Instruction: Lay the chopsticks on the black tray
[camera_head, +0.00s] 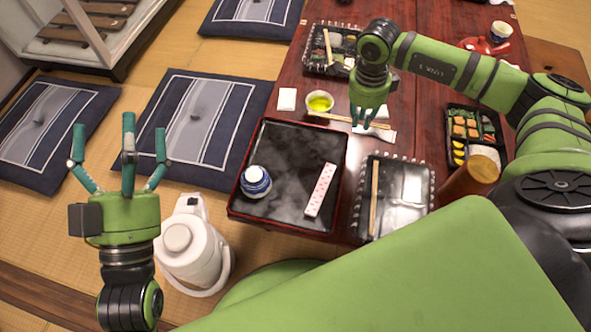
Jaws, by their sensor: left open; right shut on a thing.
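The black tray (290,150) lies on the red-brown table near its left edge. A blue-and-white lidded cup (256,181) stands on its left part and a pink patterned strip (321,190) lies on its right part. My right gripper (366,124) is beyond the tray's far right corner, shut on the light wooden chopsticks (332,117). They lie crosswise in its fingers, and their left end is near the green tea bowl. Whether they touch the table is unclear. My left gripper (121,140) is open and empty, left of the table over the floor side.
A clear-lidded box (401,200) with another wooden stick (375,196) on it stands right of the tray. A tea bowl (319,102) and white napkin (287,99) are beyond the tray. A white pot (191,245) stands beside my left arm. The tray's middle is bare.

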